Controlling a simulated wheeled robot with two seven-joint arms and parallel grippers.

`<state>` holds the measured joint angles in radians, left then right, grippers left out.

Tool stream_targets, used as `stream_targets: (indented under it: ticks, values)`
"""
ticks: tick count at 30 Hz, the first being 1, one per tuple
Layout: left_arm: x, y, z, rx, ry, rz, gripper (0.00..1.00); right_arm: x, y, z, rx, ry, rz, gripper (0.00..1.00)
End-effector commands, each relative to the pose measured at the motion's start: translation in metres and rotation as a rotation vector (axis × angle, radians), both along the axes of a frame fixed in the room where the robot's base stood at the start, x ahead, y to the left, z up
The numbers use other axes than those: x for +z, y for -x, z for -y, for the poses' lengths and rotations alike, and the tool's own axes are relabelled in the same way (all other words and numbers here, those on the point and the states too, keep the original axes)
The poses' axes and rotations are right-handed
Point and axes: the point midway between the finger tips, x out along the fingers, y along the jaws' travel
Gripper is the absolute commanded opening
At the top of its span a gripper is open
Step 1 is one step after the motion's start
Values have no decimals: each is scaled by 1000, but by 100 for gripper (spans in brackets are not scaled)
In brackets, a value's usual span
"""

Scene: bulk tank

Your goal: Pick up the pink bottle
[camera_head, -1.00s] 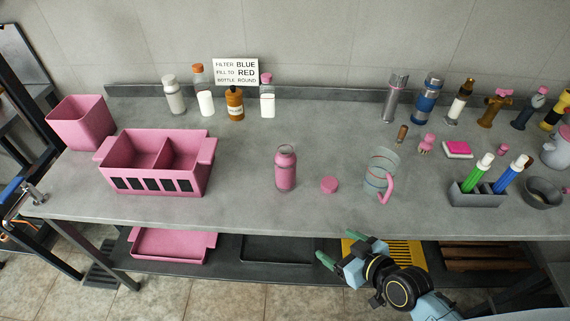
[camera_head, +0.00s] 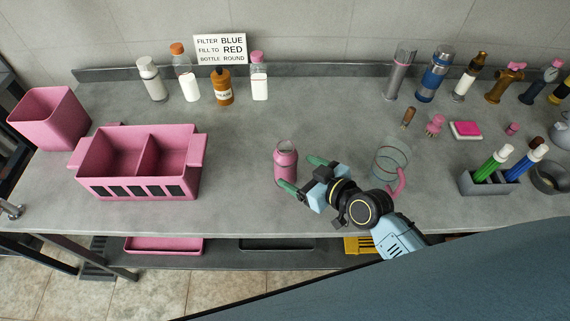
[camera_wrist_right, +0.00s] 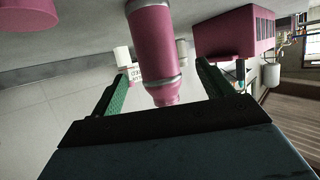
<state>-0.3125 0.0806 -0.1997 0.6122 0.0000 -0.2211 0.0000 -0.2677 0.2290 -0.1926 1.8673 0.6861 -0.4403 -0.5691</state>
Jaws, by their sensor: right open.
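The pink bottle (camera_head: 286,160) stands upright on the grey table, left of my right gripper in the head view. It has a clear or grey top end. My right gripper (camera_head: 301,175) is open, with its green fingertips pointing toward the bottle. In the right wrist view the bottle (camera_wrist_right: 155,50) shows between the two open green fingers of the gripper (camera_wrist_right: 157,85). I cannot tell whether a finger touches it. My left gripper is not in view.
A clear jug with a pink handle (camera_head: 392,160) stands close to the right of my gripper. A pink divided bin (camera_head: 140,185) stands to the left. Several bottles line the back, including an amber one (camera_head: 221,88). A grey pen holder (camera_head: 487,183) is at right.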

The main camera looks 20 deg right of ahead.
Motion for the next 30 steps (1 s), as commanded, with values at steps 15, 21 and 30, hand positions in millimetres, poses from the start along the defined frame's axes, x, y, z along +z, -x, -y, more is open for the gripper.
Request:
stream_targets:
  ticks: [15, 21, 30]
  values:
    - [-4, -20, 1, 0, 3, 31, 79, -23, -48, -22, 0, -2, 0, 79]
    - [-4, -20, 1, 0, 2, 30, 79, -26, -54, -25, 1, 0, 0, 79]
    - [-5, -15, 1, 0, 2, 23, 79, -26, -54, -25, 1, 0, -1, 58]
